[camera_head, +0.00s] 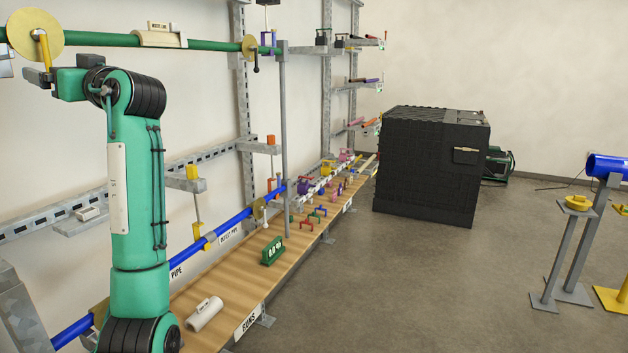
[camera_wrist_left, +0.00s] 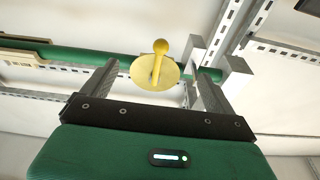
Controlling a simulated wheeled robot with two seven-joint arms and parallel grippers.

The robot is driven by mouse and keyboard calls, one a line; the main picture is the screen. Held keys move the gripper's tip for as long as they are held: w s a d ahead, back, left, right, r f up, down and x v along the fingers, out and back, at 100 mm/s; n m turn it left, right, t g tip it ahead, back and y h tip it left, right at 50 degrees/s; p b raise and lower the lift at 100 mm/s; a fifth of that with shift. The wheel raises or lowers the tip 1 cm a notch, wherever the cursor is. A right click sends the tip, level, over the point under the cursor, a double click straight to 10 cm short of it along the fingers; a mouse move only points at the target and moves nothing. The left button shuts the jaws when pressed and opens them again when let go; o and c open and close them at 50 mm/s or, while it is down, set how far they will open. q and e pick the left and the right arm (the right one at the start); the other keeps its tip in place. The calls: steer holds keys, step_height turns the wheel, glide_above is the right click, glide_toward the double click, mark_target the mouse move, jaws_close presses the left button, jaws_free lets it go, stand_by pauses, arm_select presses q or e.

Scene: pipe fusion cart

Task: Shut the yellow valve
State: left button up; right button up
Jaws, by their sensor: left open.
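The yellow valve shows in the head view as a round yellow disc (camera_head: 22,34) on the green pipe (camera_head: 100,40) at the upper left. Its yellow lever (camera_head: 44,53) hangs down from the disc, across the pipe. In the left wrist view, the yellow disc (camera_wrist_left: 142,70) and its round-knobbed lever (camera_wrist_left: 160,48) lie between the fingers. My left gripper (camera_head: 37,76) is just below the lever's end, open and empty. In the wrist view my left gripper (camera_wrist_left: 162,82) has visible space on both sides of the lever; I cannot tell whether anything touches. My right gripper is out of view.
Another yellow disc (camera_head: 249,46) with a dark handle sits farther right on the green pipe. A blue pipe (camera_head: 235,222) runs low along the wall above a wooden bench (camera_head: 230,280). A black cabinet (camera_head: 425,165) stands beyond.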

arm_select(q)
steer(key=r+b+v, duration=0.1)
steer(key=v, duration=0.7)
steer(key=shift+r+b, duration=0.25)
steer(key=shift+b, duration=0.1)
steer(key=shift+d, duration=0.1)
